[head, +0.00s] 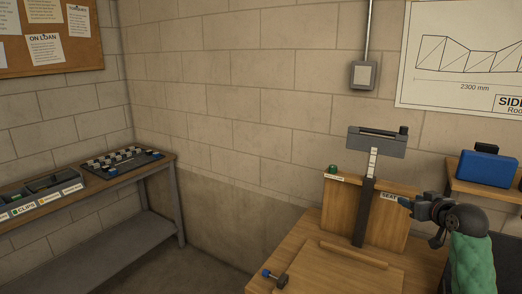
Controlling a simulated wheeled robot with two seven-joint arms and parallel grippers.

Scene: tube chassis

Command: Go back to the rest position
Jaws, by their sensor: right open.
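My right gripper (406,202) comes in from the right edge, behind a black wrist and a green-covered arm link. Its jaws are open and point left, close to the label reading "SEAT" on an upright wooden board (340,208). I see nothing held between the fingers, though they are small and dark here. I cannot tell whether they touch the board. My left gripper is not in view.
A dark upright post with a grey head (376,143) stands left of my right gripper on a wooden bench (300,262). A blue case (487,168) sits on a shelf at right. A side table (165,160) with trays stands left. Floor between is clear.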

